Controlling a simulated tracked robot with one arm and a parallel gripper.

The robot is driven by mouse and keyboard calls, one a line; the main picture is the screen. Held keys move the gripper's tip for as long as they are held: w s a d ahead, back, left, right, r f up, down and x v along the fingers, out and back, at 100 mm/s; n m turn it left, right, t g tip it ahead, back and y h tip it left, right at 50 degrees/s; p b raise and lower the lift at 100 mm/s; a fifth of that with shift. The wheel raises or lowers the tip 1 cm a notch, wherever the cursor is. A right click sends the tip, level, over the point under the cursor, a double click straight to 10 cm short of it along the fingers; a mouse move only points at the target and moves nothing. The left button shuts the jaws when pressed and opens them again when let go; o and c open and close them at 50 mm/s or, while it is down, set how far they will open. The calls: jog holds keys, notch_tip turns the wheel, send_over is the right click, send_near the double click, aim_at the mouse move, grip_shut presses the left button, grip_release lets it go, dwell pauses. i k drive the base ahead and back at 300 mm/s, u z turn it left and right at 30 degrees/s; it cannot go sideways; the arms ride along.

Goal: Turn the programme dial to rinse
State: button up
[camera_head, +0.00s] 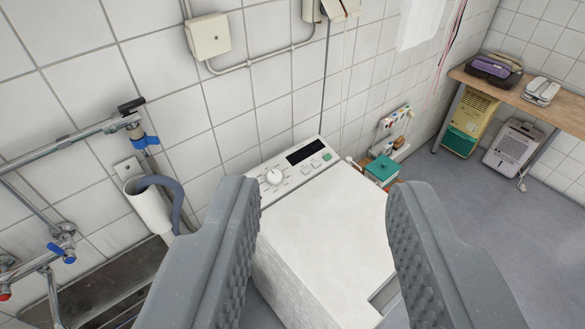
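The programme dial (273,176) is a round white knob on the left of the control panel at the back of a white top-loading washing machine (330,225). Small marks surround the dial, but they are too small to read. A dark display (306,151) and small buttons, one of them green, sit to its right. My gripper (322,195) is open and empty, with its two grey fingers wide apart in front of the machine. The dial lies beyond the left finger's tip, apart from it. The left finger hides part of the machine's left side.
Pipes with blue-handled taps (62,250) and a grey drain hose (165,190) are on the left wall. A teal box (382,169) stands right of the machine. A wooden bench (540,97) is at the far right. Grey floor (465,200) between is clear.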

aim_at(274, 177)
jog(key=z, duration=0.1)
jog(key=i, duration=0.9)
jog(key=u, duration=0.4)
